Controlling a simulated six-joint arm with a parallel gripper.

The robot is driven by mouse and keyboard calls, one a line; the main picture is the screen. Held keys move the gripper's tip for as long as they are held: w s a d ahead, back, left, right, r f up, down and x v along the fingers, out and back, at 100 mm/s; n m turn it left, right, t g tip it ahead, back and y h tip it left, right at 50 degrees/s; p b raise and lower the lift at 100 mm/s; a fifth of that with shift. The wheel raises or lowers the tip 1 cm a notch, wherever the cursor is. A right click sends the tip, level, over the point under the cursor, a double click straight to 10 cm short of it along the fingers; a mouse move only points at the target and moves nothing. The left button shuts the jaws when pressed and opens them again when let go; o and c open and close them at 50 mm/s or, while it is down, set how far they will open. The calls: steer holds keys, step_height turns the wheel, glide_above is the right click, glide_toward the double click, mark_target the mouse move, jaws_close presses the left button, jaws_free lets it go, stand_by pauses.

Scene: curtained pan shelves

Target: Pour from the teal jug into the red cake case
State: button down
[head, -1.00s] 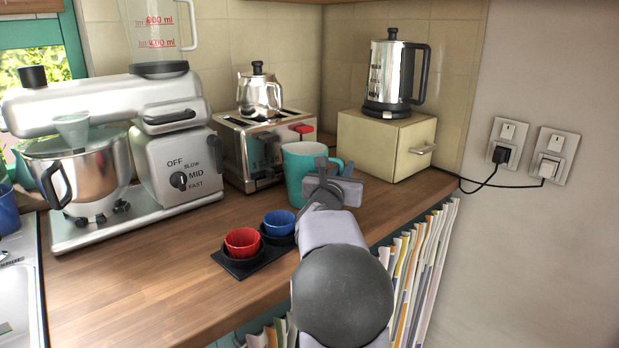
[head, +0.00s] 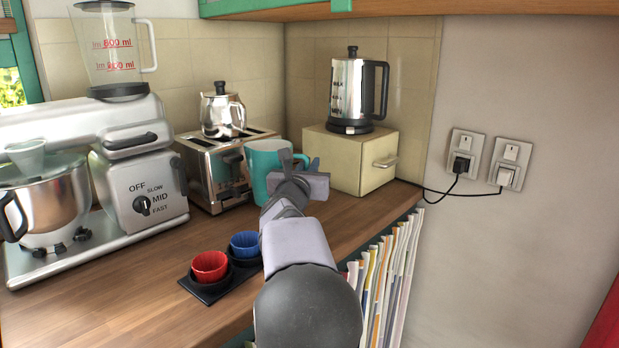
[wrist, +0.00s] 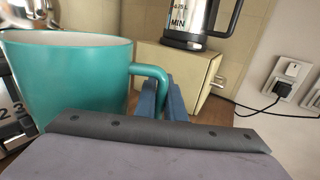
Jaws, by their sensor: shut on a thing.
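The teal jug (head: 264,168) is upright in front of the toaster, seemingly a little above the counter. Its base is partly hidden by my arm. My gripper (head: 302,172) is at its right side, shut on the handle. In the wrist view the jug (wrist: 70,85) fills the left, and the blue fingers of my gripper (wrist: 163,100) are at its handle. Its contents cannot be seen. The red cake case (head: 209,266) sits in a black holder on the counter, nearer than the jug and to its left.
A blue cake case (head: 244,244) stands beside the red one on the dark tray (head: 206,294). The toaster (head: 212,172) with a teapot (head: 222,112) is behind the jug. A stand mixer (head: 130,180) is left. A cream box (head: 345,160) bears a kettle (head: 352,95). Counter left of the tray is clear.

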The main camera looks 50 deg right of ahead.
mark_target(299, 154)
steer(key=shift+r+p, duration=0.55)
steer(key=shift+r, duration=1.9)
steer(key=s+a+m+g+p, duration=0.1)
steer(key=a, duration=0.1)
steer(key=s+a+m+g+h+p, duration=0.1)
steer(key=a, duration=0.2)
steer(key=s+a+m+g+h+p, duration=0.1)
steer(key=a+g, duration=0.1)
steer(key=shift+s+a+r, duration=0.3)
steer(key=shift+s, duration=0.05)
steer(key=s+a+f+m+g+p, duration=0.2)
steer(key=s+a+f+m+g, duration=0.1)
steer(key=s+a, duration=0.7)
steer(key=s+a+f+m+g+p, duration=0.2)
steer(key=s+a+f+g, duration=0.4)
steer(key=s+a, duration=0.5)
steer(key=a+m, duration=0.1)
steer(key=a, duration=0.3)
steer(key=shift+g, duration=0.3)
steer(key=shift+a+f, duration=0.1)
